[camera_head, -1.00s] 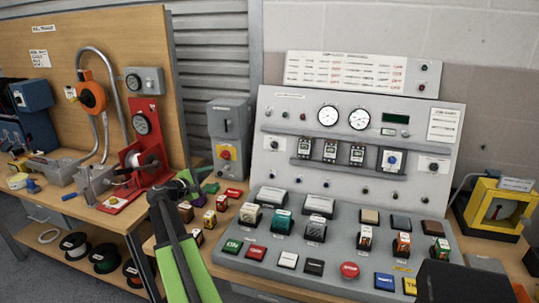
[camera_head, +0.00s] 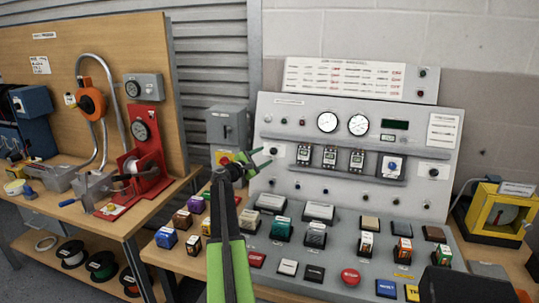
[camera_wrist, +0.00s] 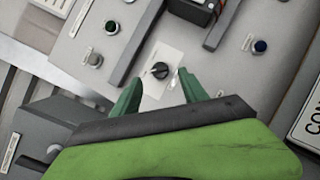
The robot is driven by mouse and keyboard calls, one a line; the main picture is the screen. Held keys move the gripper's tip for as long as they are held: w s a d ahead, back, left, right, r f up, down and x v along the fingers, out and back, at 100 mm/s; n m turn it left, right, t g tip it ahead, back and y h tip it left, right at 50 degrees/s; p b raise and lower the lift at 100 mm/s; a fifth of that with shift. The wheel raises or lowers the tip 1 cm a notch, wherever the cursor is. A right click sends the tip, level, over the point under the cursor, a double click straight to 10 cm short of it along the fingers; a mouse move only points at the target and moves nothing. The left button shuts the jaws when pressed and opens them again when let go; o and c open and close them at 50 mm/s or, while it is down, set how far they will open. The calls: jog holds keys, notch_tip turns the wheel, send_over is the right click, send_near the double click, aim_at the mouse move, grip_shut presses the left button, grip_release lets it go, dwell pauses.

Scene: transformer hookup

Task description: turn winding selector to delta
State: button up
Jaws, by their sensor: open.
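A small black rotary knob (camera_wrist: 160,70) on a white plate sits between and beyond my fingertips in the wrist view. Its lettering is too small to read, so I cannot tell which position it points to. In the head view its plate (camera_head: 276,149) is at the left side of the upright grey panel, partly behind my fingers. My gripper (camera_head: 264,158) is open and empty in front of the panel's left side. Its green fingers also show in the wrist view (camera_wrist: 159,95), apart from the knob.
A second black knob on a white plate (camera_head: 433,170) is at the panel's right. A shelf of breaker modules (camera_head: 330,157) lies between them. Several buttons and blocks cover the sloping console (camera_head: 330,258) below. A grey switch box (camera_head: 227,127) stands left of the panel.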

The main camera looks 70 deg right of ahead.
aim_at(272, 152)
jog(key=x, duration=0.5)
jog(key=shift+a, duration=0.1)
grip_shut()
